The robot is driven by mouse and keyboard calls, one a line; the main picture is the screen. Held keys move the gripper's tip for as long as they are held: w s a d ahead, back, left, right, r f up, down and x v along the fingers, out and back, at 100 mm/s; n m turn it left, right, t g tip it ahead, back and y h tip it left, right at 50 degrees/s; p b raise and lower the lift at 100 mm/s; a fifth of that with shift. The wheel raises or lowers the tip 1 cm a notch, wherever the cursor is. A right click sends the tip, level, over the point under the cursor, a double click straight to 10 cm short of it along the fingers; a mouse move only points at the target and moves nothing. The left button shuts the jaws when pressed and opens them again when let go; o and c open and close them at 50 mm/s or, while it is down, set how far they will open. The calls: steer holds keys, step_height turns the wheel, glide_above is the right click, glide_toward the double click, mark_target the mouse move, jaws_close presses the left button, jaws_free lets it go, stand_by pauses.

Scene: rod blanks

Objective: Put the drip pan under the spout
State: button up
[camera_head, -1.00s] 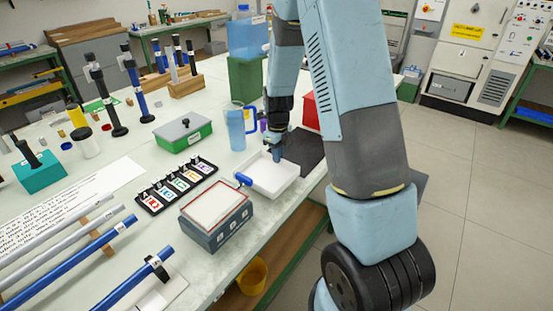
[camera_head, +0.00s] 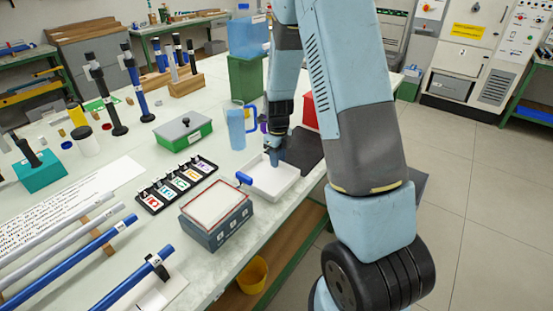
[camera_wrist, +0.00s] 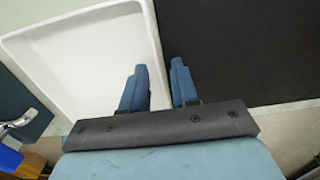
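The drip pan (camera_head: 268,182) is a shallow white tray lying on the bench near its right edge; it also fills the upper left of the wrist view (camera_wrist: 85,60). My gripper (camera_head: 275,160) is pointed down at the pan's far right side. In the wrist view my gripper (camera_wrist: 158,72) has its two blue fingers apart, one on each side of the pan's right rim, with a gap still showing between them. A translucent blue water container (camera_head: 247,36) stands on a green block (camera_head: 245,78) farther back. Its spout is not clear to see.
A dark mat (camera_head: 312,150) lies right of the pan. A grey box with a white top (camera_head: 217,210) stands close in front. A blue jug (camera_head: 236,128), a green case (camera_head: 184,132) and a red box (camera_head: 310,110) are nearby.

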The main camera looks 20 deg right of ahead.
steer(key=s+r+n+t, duration=0.1)
steer(key=s+r+n, duration=0.25)
steer(key=r, duration=0.75)
steer(key=s+r+n+t, duration=0.1)
steer(key=s+r+n, duration=0.25)
steer(key=r, duration=0.75)
steer(key=s+r+n+t, duration=0.1)
steer(key=s+r+n, duration=0.4)
steer(key=s+n, duration=0.5)
steer(key=s+r+n+t, duration=0.2)
steer(key=s+r+n, duration=0.4)
steer(key=s+n, duration=0.5)
steer(key=shift+s+a+r+n+t, duration=0.15)
steer(key=shift+a+n+t, duration=0.15)
steer(key=shift+n, duration=0.1)
